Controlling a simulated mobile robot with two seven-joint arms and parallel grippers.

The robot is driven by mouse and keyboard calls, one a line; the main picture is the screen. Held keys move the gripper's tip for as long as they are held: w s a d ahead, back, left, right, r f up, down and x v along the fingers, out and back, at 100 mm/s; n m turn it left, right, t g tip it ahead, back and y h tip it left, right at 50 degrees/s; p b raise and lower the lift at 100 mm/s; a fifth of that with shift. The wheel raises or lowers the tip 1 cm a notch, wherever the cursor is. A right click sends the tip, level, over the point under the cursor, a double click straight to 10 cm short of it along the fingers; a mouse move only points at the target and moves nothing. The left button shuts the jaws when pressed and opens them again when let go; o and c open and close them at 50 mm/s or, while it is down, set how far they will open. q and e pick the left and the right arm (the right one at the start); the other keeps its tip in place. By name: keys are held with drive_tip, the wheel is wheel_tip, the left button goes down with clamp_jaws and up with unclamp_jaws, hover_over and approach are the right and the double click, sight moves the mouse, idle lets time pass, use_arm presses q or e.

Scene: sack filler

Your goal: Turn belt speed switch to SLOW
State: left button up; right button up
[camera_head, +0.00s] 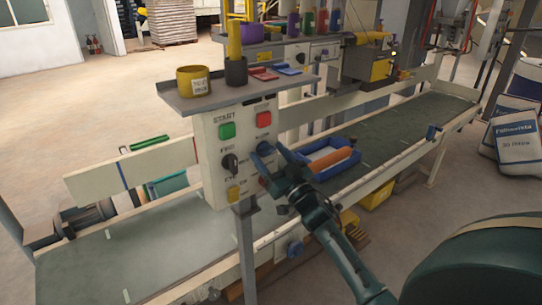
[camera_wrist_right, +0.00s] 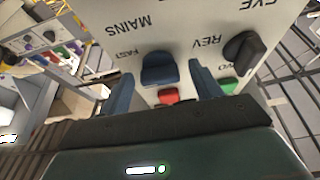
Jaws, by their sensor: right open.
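The control panel (camera_head: 212,135) stands over the conveyor belt. Its blue switch (camera_head: 265,148) sits below the red button, right of the black FWD/REV knob (camera_head: 230,162). In the right wrist view the panel appears upside down. The blue switch (camera_wrist_right: 160,68) is there beside the word FAST; the SLOW mark is not visible. My right gripper (camera_head: 272,168) is at the panel's right side. Its open blue fingers (camera_wrist_right: 162,76) lie on either side of the blue switch; I cannot tell whether they touch it. My left gripper is not in view.
The green START button (camera_head: 227,131), red button (camera_head: 264,119) and yellow button (camera_head: 234,193) are close by. A shelf (camera_head: 215,94) with yellow and dark cups overhangs the panel. A blue tray (camera_head: 325,155) with an orange roll lies on the belt (camera_head: 400,130).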

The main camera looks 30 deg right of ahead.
drive_tip(key=shift+c, duration=0.4)
drive_tip(key=c, duration=0.9)
drive_tip(key=shift+n, duration=0.4)
drive_tip(key=n+y, duration=0.1)
drive_tip(key=n, duration=0.1)
drive_tip(key=n+g+y, duration=0.1)
drive_tip(key=n+y, duration=0.1)
drive_tip(key=n, duration=0.1)
drive_tip(key=shift+d, duration=0.15)
drive_tip(key=n+g+y, duration=0.1)
drive_tip(key=n, duration=0.2)
drive_tip(key=n+y, duration=0.1)
drive_tip(key=n, duration=0.2)
drive_tip(key=shift+d+r+n+g+y, duration=0.1)
drive_tip(key=shift+n+g+y, duration=0.2)
drive_tip(key=shift+g, duration=0.1)
drive_tip(key=n+g+p, duration=0.1)
drive_tip(key=n, duration=0.2)
drive_tip(key=n+g+y, duration=0.1)
drive_tip(key=n, duration=0.2)
drive_tip(key=shift+r+p, duration=0.2)
drive_tip(key=shift+p, duration=0.15)
drive_tip(key=shift+n+g+p, duration=0.75)
drive_tip(key=shift+n+g, duration=0.15)
drive_tip(key=shift+n, duration=1)
